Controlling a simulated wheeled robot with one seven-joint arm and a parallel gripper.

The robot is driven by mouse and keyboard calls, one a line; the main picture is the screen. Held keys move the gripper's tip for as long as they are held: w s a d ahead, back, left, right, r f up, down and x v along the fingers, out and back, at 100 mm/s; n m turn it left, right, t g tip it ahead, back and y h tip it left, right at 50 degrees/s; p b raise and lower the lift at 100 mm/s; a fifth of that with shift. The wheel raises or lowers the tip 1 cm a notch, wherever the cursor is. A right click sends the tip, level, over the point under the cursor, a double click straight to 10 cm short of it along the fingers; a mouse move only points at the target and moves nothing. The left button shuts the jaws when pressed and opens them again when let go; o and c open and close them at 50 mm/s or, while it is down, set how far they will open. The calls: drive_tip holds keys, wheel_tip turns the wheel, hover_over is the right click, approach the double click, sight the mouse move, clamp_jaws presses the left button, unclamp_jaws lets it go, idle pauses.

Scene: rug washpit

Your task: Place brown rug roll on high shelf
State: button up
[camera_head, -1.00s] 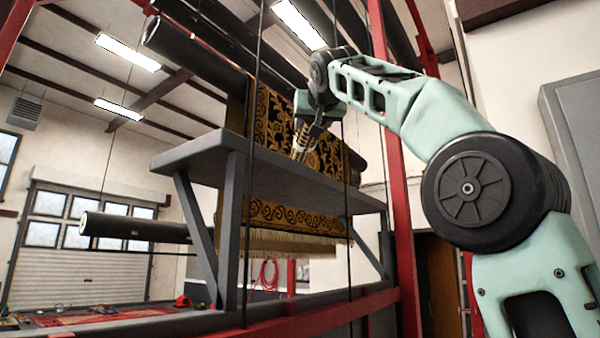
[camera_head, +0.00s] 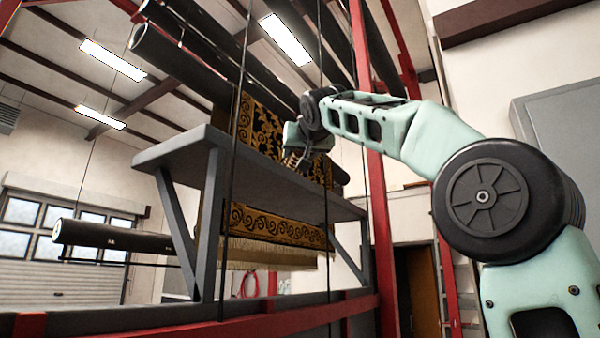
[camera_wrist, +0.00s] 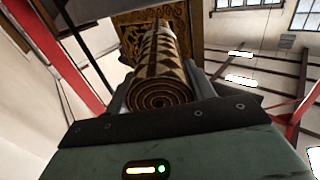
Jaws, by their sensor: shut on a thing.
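The brown rug roll (camera_wrist: 158,92), with a dark zigzag pattern and a spiral end facing the camera, lies between my gripper's fingers (camera_wrist: 165,75) in the wrist view. My gripper is shut on it. In the head view my gripper (camera_head: 300,152) is above the grey high shelf (camera_head: 212,155), near the middle of its front edge. Only a small striped bit of the roll shows there, partly hidden by the gripper. I cannot tell whether the roll touches the shelf.
A black-and-gold patterned rug (camera_head: 262,125) hangs behind the shelf, its fringed end showing below. Dark rollers (camera_head: 165,50) are overhead, and another roller (camera_head: 105,235) is lower left. A red post (camera_head: 370,180) stands right of the shelf. Thin cables hang in front.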

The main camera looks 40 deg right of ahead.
drive_tip(key=shift+f+b, duration=0.3)
drive_tip(key=shift+f, duration=1.55)
drive_tip(key=shift+f, duration=0.15)
drive_tip(key=o, duration=1.3)
drive_tip(key=shift+s+a+b, duration=0.15)
drive_tip(key=shift+s+b, duration=0.15)
drive_tip(key=shift+b, duration=0.05)
drive_tip(key=b+v, duration=0.5)
drive_tip(key=v, duration=0.6)
drive_tip(key=shift+s+a, duration=0.1)
drive_tip(key=shift+s, duration=0.05)
